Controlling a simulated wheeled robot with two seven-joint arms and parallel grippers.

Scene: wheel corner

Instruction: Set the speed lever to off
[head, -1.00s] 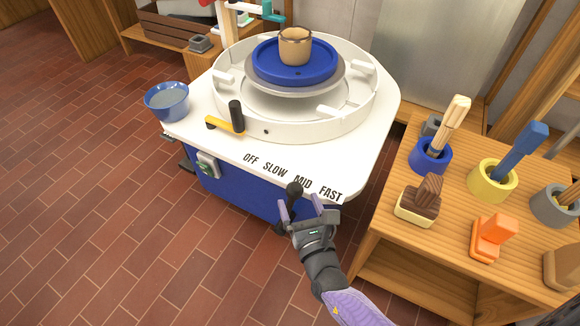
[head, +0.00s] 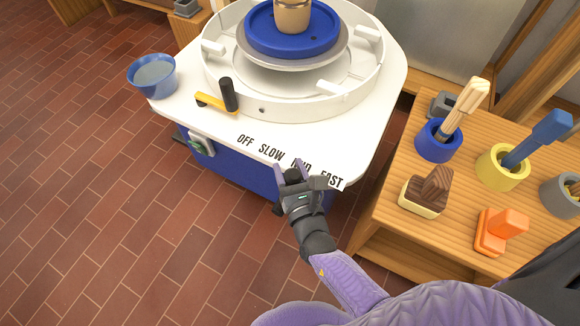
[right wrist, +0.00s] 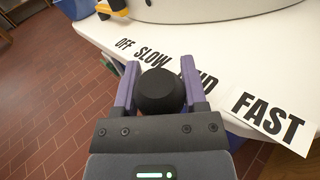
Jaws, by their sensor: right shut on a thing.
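The speed lever's round black knob (right wrist: 160,92) sits between the two purple fingers of my right gripper (right wrist: 158,76) in the right wrist view. My right gripper (head: 294,172) is shut on this knob at the front edge of the wheel table. In the head view the gripper mostly hides the lever. The knob stands in front of the MID label (right wrist: 199,80), which is partly covered. The OFF label (head: 245,140) lies to the left, then SLOW (head: 271,153); FAST (head: 332,180) lies to the right. My left gripper is not in view.
A black-and-yellow handle (head: 229,96) and a blue bowl (head: 153,76) are on the white wheel table (head: 190,118). A wooden bench (head: 390,215) with brushes and tools stands close on the right. Open tiled floor lies to the left.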

